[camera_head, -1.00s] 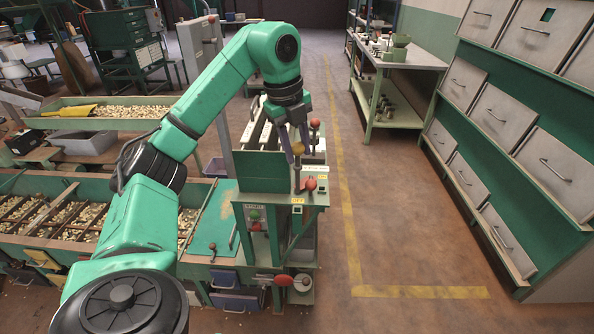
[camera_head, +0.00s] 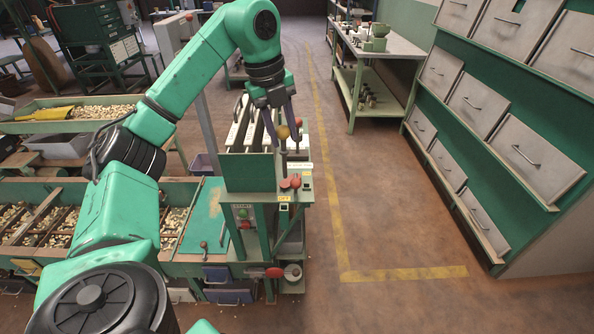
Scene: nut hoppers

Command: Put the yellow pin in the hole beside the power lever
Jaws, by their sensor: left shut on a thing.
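My left gripper (camera_head: 283,128) reaches down over the green machine stand and is shut on the yellow pin. The round yellow head of the yellow pin (camera_head: 283,133) shows between the fingers, and a thin shaft seems to run down toward the stand's top. Whether the tip touches the top cannot be told. A red-knobbed lever (camera_head: 295,182), perhaps the power lever, stands on the front of the stand top beside the pin's line. The hole cannot be made out. My right gripper is not in view.
A yellow OFF label (camera_head: 284,198) is on the stand's front. Nut hoppers (camera_head: 20,222) lie to the left. The floor to the right is clear up to the drawer cabinet (camera_head: 480,170).

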